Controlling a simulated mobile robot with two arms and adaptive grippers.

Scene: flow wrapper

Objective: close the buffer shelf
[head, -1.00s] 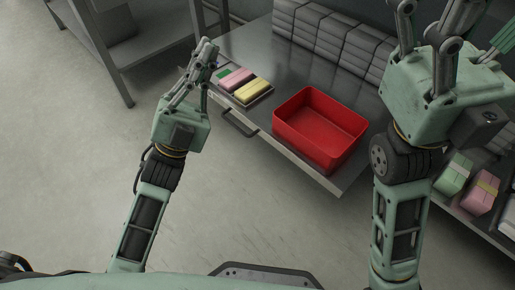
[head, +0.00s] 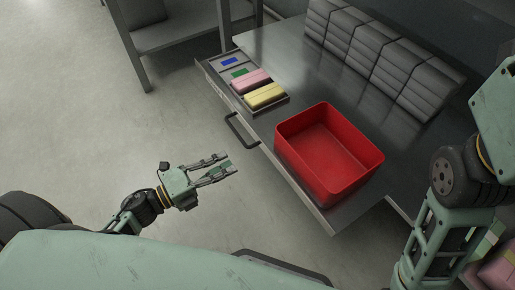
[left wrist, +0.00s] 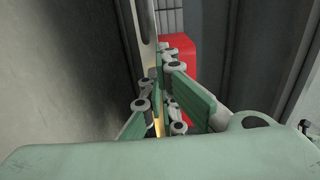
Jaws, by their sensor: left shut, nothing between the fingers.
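The buffer shelf (head: 297,195) is a grey metal slab with a pale front edge, pulled out from the bench. A dark bar handle (head: 241,131) is on its front edge. My left gripper (head: 234,164) is shut and empty, low in front of the shelf, apart from the handle and nearer to me. The left wrist view shows its green-padded fingers (left wrist: 168,100). A red bin (head: 330,155) stands on the shelf; part of it shows in the left wrist view (left wrist: 178,48). My right arm is at the right edge; its fingers are out of the frame.
A tray (head: 276,107) on the shelf's left holds a pink and a yellow pack (head: 265,95) beside green and blue pieces. Grey stacked blocks (head: 380,55) line the back. A metal rack (head: 140,65) stands at left. The floor before the shelf is clear.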

